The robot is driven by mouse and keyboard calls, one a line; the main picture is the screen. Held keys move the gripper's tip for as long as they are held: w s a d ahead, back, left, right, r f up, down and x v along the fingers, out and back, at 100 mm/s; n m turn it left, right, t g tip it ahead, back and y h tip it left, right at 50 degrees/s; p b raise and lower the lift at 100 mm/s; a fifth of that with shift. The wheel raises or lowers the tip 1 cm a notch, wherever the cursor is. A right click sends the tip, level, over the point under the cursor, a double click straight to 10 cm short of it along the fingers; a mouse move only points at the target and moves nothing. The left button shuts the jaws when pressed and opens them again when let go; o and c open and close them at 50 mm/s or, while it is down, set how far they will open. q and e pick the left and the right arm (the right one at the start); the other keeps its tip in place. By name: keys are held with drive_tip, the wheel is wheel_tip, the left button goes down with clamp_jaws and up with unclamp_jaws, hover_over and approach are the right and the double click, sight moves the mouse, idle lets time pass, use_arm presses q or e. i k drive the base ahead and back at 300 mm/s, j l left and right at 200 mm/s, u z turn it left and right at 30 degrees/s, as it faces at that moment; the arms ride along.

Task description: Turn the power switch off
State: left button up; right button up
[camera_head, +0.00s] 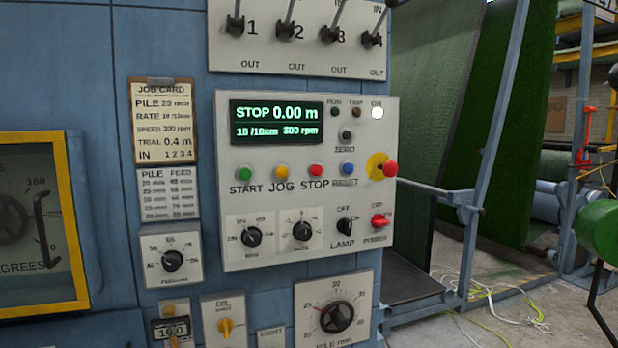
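The power switch (379,221) is a small red rotary knob at the lower right of the light grey control panel (290,258). An OFF mark is above it, and its handle appears to point right, away from that mark. The label below it is blurred but seems to read POWER. A white lamp (377,112) at the panel's upper right is lit. The display (277,122) is lit and reads STOP 0.00 m. Neither of my grippers is in view.
The black lamp switch (345,227) sits just left of the power switch. A red mushroom button (390,169) on a yellow disc sticks out above it. Several levers (290,27) are on the plate above. Loose cables (490,300) lie on the floor at right.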

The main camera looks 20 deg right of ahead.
sight(377, 221)
drive_tip(key=l+z, duration=0.1)
drive_tip(key=l, duration=1.05)
drive_tip(key=i+l+z, duration=0.15)
drive_tip(key=l, duration=1)
drive_tip(key=i+l+z, duration=0.15)
drive_tip(key=l, duration=1)
drive_tip(key=i+z, duration=0.05)
